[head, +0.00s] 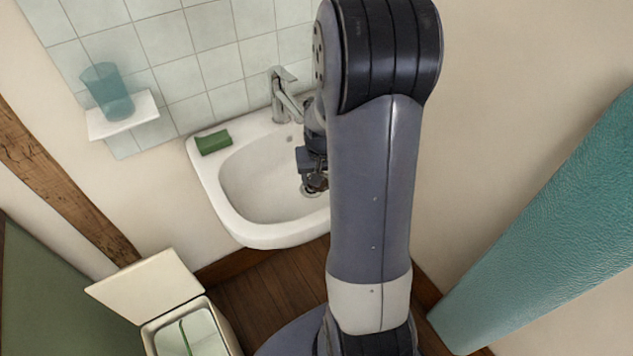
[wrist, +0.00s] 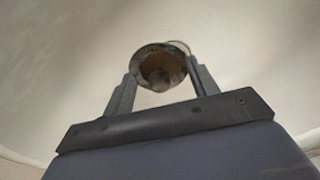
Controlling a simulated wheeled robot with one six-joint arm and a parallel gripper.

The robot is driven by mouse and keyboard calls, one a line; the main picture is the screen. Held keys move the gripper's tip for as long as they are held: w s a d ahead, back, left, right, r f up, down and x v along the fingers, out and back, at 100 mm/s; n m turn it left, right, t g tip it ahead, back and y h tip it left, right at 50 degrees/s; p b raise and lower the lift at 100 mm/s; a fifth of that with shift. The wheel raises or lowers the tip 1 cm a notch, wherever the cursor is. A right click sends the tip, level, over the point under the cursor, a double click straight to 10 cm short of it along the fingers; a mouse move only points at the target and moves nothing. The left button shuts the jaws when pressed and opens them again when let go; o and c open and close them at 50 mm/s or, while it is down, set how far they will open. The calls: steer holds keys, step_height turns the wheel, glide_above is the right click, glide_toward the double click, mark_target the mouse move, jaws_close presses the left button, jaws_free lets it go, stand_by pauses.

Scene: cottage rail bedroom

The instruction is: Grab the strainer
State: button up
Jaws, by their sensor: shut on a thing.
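The strainer (wrist: 173,50) is a small round metal piece with a brownish middle, between my fingertips in the wrist view. My gripper (wrist: 160,76) is shut on it, one finger on each side. In the head view my gripper (head: 314,182) is low inside the white sink basin (head: 240,190), just over the drain (head: 308,190). My arm hides the right part of the sink, and the strainer is hard to make out there. I cannot tell whether it is clear of the drain.
A faucet (head: 281,95) rises behind my gripper. A green sponge (head: 213,142) lies on the sink's left rim. A teal cup (head: 107,92) stands on a small wall shelf (head: 124,117). An open-lidded bin (head: 190,330) stands below left. A teal panel (head: 560,220) is at right.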

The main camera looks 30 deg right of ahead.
step_height(320, 180, up, 9)
steer(key=shift+f+p, duration=0.1)
steer(key=shift+p, duration=0.3)
steer(key=shift+r+p, duration=1.45)
steer(key=shift+r, duration=0.1)
